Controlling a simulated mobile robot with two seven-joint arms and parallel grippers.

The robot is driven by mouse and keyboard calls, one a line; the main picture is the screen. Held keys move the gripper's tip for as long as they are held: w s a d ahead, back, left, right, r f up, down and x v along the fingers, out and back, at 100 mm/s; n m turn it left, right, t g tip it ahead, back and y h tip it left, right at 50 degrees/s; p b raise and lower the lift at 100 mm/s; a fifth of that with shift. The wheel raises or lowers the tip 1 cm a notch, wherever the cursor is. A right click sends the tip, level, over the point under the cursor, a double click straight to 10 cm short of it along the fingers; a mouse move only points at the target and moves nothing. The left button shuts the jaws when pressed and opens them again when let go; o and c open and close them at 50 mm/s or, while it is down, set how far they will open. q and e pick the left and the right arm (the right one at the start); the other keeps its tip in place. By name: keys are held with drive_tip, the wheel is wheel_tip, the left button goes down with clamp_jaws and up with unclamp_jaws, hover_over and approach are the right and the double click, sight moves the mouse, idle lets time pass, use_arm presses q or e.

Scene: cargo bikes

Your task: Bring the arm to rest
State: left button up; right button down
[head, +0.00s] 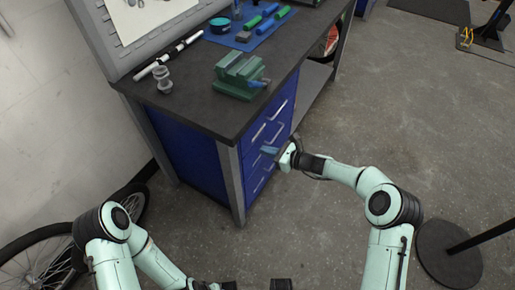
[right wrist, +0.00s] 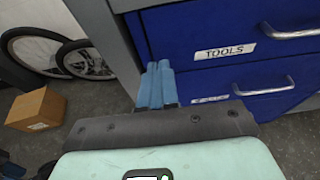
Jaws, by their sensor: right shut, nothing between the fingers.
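My right gripper (head: 269,150) reaches in from the right in the head view, in front of the blue drawer cabinet (head: 188,150). Its blue fingers (right wrist: 157,86) are together and empty in the right wrist view, near the drawer fronts. I cannot tell whether they touch the cabinet. My left arm (head: 112,240) is folded low at the left of the head view. Dark parts show at the bottom edge there, and the left gripper's fingers cannot be made out.
A dark workbench top (head: 190,104) carries a green vise (head: 238,76) and several tools on a blue mat (head: 250,32). The drawers have metal handles (right wrist: 264,89). A cardboard box (right wrist: 36,109) and wheels (right wrist: 86,58) are on the floor. Open floor (head: 420,110) lies at the right.

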use_arm(q)
drive_tip(key=shift+a+r+p, duration=0.15)
drive_tip(key=shift+r+p, duration=0.1)
drive_tip(key=shift+p, duration=0.05)
use_arm(e)
drive_tip(key=v, duration=0.6)
drive_tip(key=shift+s+d, duration=0.2)
drive_tip(key=shift+d, duration=0.15)
drive_tip(key=s+f+n+g+h+p, duration=0.35)
drive_tip(key=s+f, duration=0.35)
drive_tip(key=s, duration=0.3)
drive_tip(key=s+f+n+g+h+p, duration=0.2)
drive_tip(key=s+f+n+g, duration=0.2)
drive_tip(key=s+f, duration=0.5)
use_arm(q)
wheel_tip(320, 180, up, 12)
drive_tip(key=w+p, duration=0.1)
drive_tip(key=p, duration=0.5)
drive_tip(key=shift+f+g+p, duration=0.25)
drive_tip(key=shift+g+p, duration=0.05)
use_arm(e)
drive_tip(key=s+r+n+g+h, duration=0.1)
drive_tip(key=s+r+n+h, duration=0.2)
drive_tip(key=s+n, duration=1)
drive_tip(key=s, duration=0.7)
drive_tip(key=shift+g, duration=0.35)
use_arm(q)
drive_tip(key=shift+w, duration=0.1)
use_arm(e)
drive_tip(key=shift+s+r, duration=0.1)
